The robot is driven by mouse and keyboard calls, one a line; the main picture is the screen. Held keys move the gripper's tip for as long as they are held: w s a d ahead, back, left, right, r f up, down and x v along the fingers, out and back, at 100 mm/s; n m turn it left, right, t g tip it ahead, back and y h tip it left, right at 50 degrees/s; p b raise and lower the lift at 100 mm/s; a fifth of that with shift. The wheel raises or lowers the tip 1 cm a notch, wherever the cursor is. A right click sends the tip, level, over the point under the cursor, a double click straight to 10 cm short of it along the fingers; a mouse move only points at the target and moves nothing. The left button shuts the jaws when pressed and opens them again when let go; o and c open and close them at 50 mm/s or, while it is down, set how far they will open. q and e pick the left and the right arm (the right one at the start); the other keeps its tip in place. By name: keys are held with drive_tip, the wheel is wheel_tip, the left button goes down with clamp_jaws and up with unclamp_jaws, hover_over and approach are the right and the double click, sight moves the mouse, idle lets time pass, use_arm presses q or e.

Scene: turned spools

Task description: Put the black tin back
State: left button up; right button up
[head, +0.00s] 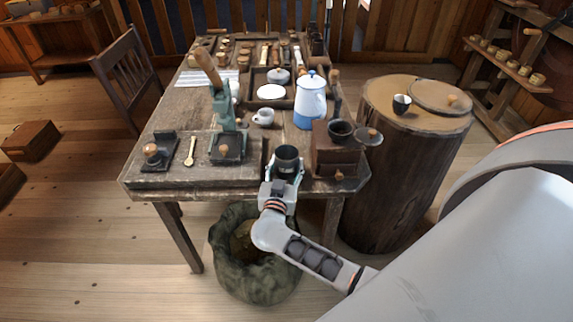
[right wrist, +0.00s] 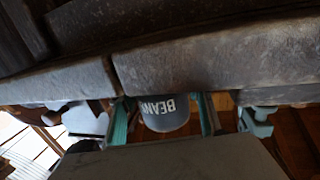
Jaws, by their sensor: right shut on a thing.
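The black tin (head: 287,158) is upright and open at the top, at the front edge of the wooden table (head: 230,179). My right gripper (head: 286,170) is shut around its sides from the front. Whether the tin's base touches the tabletop is hidden. My left gripper is in neither view.
A wooden grinder box (head: 334,158) stands just right of the tin. A sack (head: 250,280) sits below the table edge. A stump (head: 390,185) stands right.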

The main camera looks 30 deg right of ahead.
drive_tip(key=o, duration=0.9)
drive_tip(key=s+a+r+n+t+y+p, duration=0.1)
drive_tip(key=s+a+n+t+y, duration=0.2)
drive_tip(key=s+a+n+y, duration=0.45)
drive_tip(key=s+a+r+n+t+y, duration=0.2)
drive_tip(key=s+a+t+y, duration=0.25)
drive_tip(key=a, duration=0.65)
drive_tip(key=s+f+n+g+y, duration=0.1)
drive_tip(key=s+f+g, duration=0.4)
drive_tip(key=f, duration=0.3)
drive_tip(key=s+d+f+n+g+y, duration=0.1)
drive_tip(key=s+f+g, duration=0.3)
drive_tip(key=s+f, duration=0.4)
drive_tip(key=shift+d+f+n+g, duration=0.3)
drive_tip(key=shift+f+n, duration=0.2)
drive_tip(key=shift+n, duration=0.25)
drive_tip(key=shift+a, duration=0.1)
